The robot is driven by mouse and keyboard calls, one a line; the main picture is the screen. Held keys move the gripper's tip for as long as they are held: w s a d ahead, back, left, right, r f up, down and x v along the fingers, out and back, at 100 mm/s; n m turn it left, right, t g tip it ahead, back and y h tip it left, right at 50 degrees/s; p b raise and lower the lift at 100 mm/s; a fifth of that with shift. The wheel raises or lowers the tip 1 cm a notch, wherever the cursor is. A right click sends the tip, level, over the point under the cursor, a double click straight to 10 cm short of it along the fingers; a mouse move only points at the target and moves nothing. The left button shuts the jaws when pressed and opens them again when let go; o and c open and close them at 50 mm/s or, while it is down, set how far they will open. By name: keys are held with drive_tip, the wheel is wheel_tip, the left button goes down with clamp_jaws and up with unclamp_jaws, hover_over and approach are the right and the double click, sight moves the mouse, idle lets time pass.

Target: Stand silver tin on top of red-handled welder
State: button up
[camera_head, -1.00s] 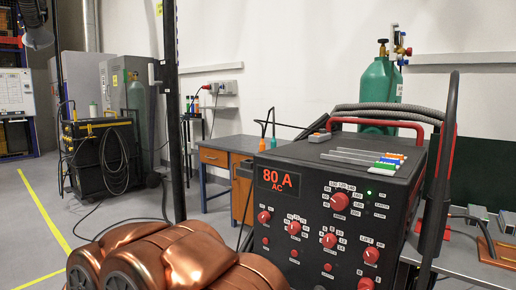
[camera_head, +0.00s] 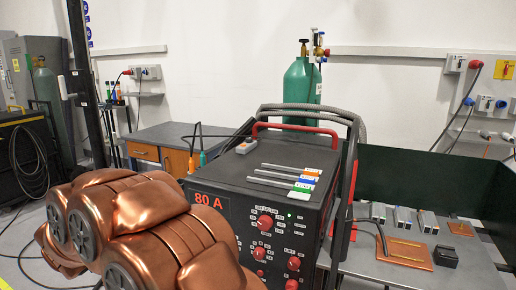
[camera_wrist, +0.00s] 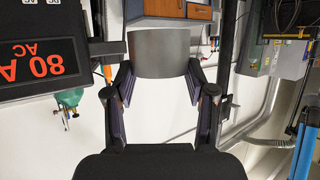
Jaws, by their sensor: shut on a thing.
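The silver tin (camera_wrist: 159,52) is a plain grey cylinder at the top middle of the wrist view. My gripper (camera_wrist: 159,78) is shut on it, one finger at each side. The black welder (camera_head: 265,215) with a red handle (camera_head: 296,129) stands in the middle of the head view. Its "80 A AC" display also shows upside down at the left of the wrist view (camera_wrist: 42,62). The tin is apart from the welder, beside its display end. In the head view my copper arm is at lower left; the gripper and tin do not show there.
A green gas cylinder (camera_head: 302,82) stands behind. The grey table (camera_head: 350,262) at right holds small blocks and a copper plate.

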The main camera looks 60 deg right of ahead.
drive_tip(key=s+d+r+m+g+h+p, duration=0.1)
drive_tip(key=s+d+r+m+g+p, duration=0.2)
drive_tip(key=s+d+r+p, duration=0.45)
wheel_tip(320, 180, up, 7)
drive_tip(key=m+g+h+p, duration=0.1)
drive_tip(key=m+g+p, duration=0.25)
drive_tip(key=p, duration=0.65)
hover_over(225, 172)
drive_tip(key=shift+f+g, duration=0.2)
drive_tip(key=shift+g, duration=0.15)
drive_tip(key=shift+d+f, duration=0.2)
drive_tip(key=shift+d, duration=0.1)
drive_tip(key=shift+a+f, duration=0.1)
drive_tip(key=shift+f, duration=1.6)
drive_tip(key=shift+f, duration=0.1)
drive_tip(key=o, duration=1.2)
drive_tip(key=shift+c, duration=0.2)
